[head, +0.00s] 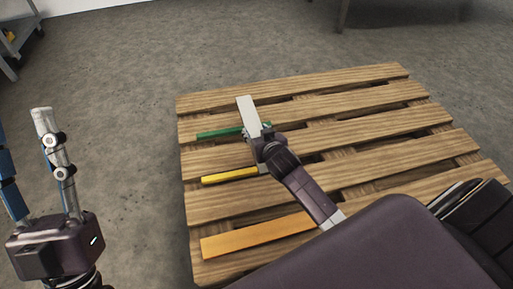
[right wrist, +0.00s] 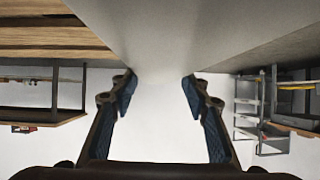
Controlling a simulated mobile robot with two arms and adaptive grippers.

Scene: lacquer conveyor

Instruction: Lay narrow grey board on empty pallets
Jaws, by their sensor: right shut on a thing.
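A narrow light grey board (head: 247,112) is in my right gripper (head: 262,138), above the far left part of a wooden slatted pallet (head: 330,108). In the right wrist view the board (right wrist: 165,30) runs from between the fingertips (right wrist: 160,82) towards the top edge, looming large. The right gripper is shut on its end. Whether the board touches the pallet, I cannot tell. My left gripper (head: 24,150) is beside the pallet at the left, fingers apart and empty.
A green board (head: 218,132), a yellow board (head: 230,175) and a wider orange board (head: 255,236) lie on the pallet's left part. The pallet's right part shows bare slats. A grey shelf cart (head: 18,32) stands at the far left. Concrete floor around the pallet is clear.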

